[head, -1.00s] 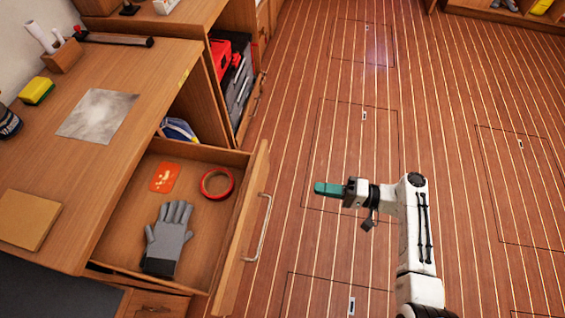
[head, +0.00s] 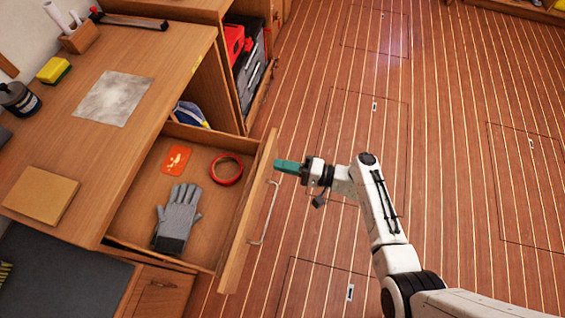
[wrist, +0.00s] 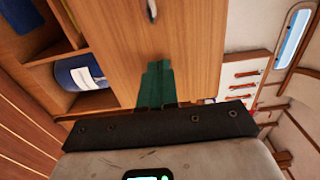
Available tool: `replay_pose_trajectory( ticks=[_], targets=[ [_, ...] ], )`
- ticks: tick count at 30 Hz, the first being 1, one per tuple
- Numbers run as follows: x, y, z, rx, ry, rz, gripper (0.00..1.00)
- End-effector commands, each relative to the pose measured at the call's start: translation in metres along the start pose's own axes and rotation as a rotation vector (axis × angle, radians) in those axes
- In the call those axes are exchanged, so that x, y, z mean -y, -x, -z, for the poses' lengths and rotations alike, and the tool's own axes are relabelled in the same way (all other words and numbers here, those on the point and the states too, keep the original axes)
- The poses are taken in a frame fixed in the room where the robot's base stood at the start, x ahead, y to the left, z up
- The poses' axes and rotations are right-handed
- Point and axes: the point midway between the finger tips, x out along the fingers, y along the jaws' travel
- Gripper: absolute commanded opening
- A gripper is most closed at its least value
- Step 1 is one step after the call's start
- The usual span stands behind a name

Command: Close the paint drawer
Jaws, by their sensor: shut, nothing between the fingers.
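The paint drawer (head: 199,225) is pulled out from the wooden bench on the left in the head view. It holds a grey glove (head: 177,217), a red tape ring (head: 226,169) and an orange sheet (head: 177,159). Its front panel (head: 250,207) carries a metal bar handle (head: 264,215). My gripper (head: 281,167), with green fingers, is shut and empty. It is just right of the front panel's far end, near the handle's upper end; I cannot tell whether it touches. In the wrist view the green fingers (wrist: 156,86) point at a wooden panel (wrist: 165,35).
The bench top (head: 130,150) holds a grey sheet (head: 112,98), a brown pad (head: 40,194) and a yellow sponge (head: 54,70). An open shelf with red and grey cases (head: 247,75) stands beyond the drawer. The plank floor (head: 430,130) to the right is clear.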

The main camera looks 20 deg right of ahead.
Motion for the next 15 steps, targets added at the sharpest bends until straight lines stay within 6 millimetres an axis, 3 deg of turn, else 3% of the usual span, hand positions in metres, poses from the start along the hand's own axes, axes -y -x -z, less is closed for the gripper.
replay_pose_trajectory(
  ticks=[15],
  targets=[
    [-0.0004,-0.0060,-0.0001,0.001,0.001,0.000,0.00]
  ],
)
